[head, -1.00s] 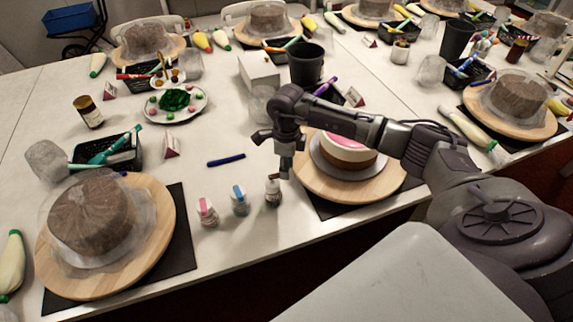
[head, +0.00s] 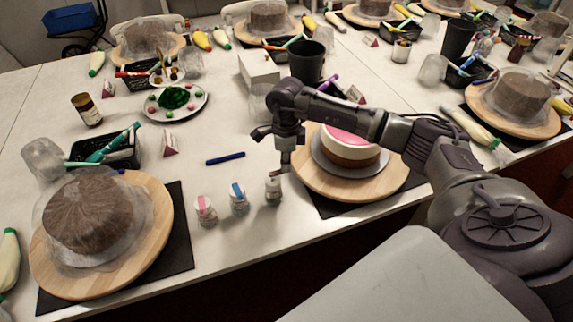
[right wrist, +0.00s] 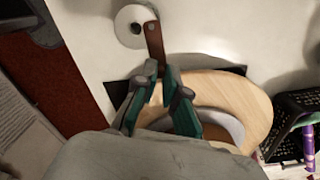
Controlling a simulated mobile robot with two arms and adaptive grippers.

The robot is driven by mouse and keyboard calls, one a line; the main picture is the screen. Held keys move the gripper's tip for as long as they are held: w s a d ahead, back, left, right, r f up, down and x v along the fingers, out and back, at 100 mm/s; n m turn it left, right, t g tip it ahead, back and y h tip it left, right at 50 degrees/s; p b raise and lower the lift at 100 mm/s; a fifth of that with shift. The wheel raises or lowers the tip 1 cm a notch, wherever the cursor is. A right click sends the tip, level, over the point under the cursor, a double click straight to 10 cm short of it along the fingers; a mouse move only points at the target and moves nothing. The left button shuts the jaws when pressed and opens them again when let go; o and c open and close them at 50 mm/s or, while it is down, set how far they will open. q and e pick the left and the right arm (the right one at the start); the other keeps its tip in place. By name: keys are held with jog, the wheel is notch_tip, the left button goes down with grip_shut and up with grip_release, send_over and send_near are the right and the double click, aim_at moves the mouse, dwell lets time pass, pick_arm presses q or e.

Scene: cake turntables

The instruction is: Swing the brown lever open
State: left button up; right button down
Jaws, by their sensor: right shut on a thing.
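The brown lever (right wrist: 154,42) is a flat strip on top of a small white bottle (right wrist: 128,27) in the right wrist view. In the head view the bottle (head: 273,190) stands upright near the table's front edge, left of a pink-topped cake. My right gripper (right wrist: 160,74) is shut on the lever's free end, with its teal fingertips beside the strip. In the head view the right gripper (head: 286,168) is just above and right of the bottle, and its fingers partly hide the lever. My left gripper is not in view.
The pink-topped cake (head: 348,148) sits on a round wooden turntable (head: 330,193) to the right. A blue pen (head: 226,159) lies behind the bottles.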

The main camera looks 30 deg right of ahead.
jog(key=shift+w, duration=0.1)
jog(key=c, duration=1.2)
grip_release()
jog(key=shift+r, duration=0.1)
notch_tip(320, 180, up, 12)
jog(key=shift+f, duration=0.1)
